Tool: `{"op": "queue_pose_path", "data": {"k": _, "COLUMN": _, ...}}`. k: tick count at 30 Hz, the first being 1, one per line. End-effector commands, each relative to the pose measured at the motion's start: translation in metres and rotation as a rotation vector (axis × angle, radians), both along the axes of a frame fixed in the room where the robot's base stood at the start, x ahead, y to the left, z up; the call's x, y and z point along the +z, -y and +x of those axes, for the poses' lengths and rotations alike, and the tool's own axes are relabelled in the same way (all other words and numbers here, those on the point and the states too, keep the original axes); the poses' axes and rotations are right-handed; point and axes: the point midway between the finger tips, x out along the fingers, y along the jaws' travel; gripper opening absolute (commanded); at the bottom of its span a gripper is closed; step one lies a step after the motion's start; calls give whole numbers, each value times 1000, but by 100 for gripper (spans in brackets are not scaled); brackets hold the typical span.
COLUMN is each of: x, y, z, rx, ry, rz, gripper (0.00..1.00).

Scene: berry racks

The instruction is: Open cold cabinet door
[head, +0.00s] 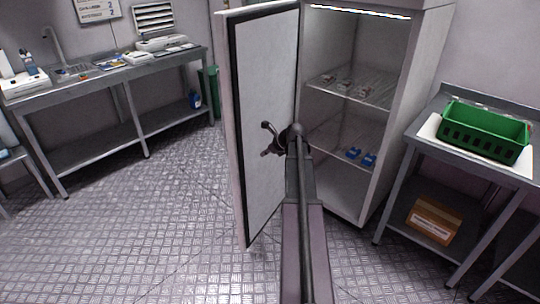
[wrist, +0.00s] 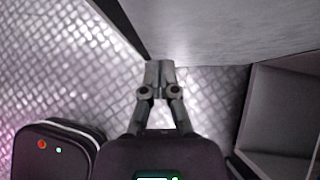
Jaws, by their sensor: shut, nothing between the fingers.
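The cold cabinet (head: 430,60) stands open in the head view, its inside lit from the top. Its white door (head: 265,110) is swung wide out to the left, with its dark-edged inner face turned toward the cabinet opening. My gripper (head: 268,139) is in front of the door's inner face, at about mid height. In the wrist view my gripper (wrist: 159,72) has its fingers together and empty, close to the lower edge of the door (wrist: 225,30). I cannot tell whether the fingertips touch the door. The door's handle is not visible.
Wire shelves (head: 350,88) inside the cabinet hold small punnets, some blue (head: 361,157). A green crate (head: 485,132) sits on a steel table at right, above a cardboard box (head: 434,220). A long steel bench (head: 110,72) stands at left. The floor (head: 130,220) at left is clear.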

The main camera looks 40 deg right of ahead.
Motion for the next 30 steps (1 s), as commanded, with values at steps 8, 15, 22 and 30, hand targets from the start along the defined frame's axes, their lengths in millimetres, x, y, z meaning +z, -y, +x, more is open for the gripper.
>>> {"op": "queue_pose_path", "data": {"k": 8, "x": -15, "y": -7, "z": 27, "rx": 3, "ry": 0, "rz": 0, "gripper": 0}}
{"op": "queue_pose_path", "data": {"k": 15, "x": -15, "y": -14, "z": 48, "rx": 1, "ry": 0, "rz": 0, "gripper": 0}}
{"op": "queue_pose_path", "data": {"k": 22, "x": -15, "y": -16, "z": 53, "rx": 1, "ry": 0, "rz": 0, "gripper": 0}}
{"op": "queue_pose_path", "data": {"k": 30, "x": -15, "y": -16, "z": 53, "rx": 1, "ry": 0, "rz": 1, "gripper": 0}}
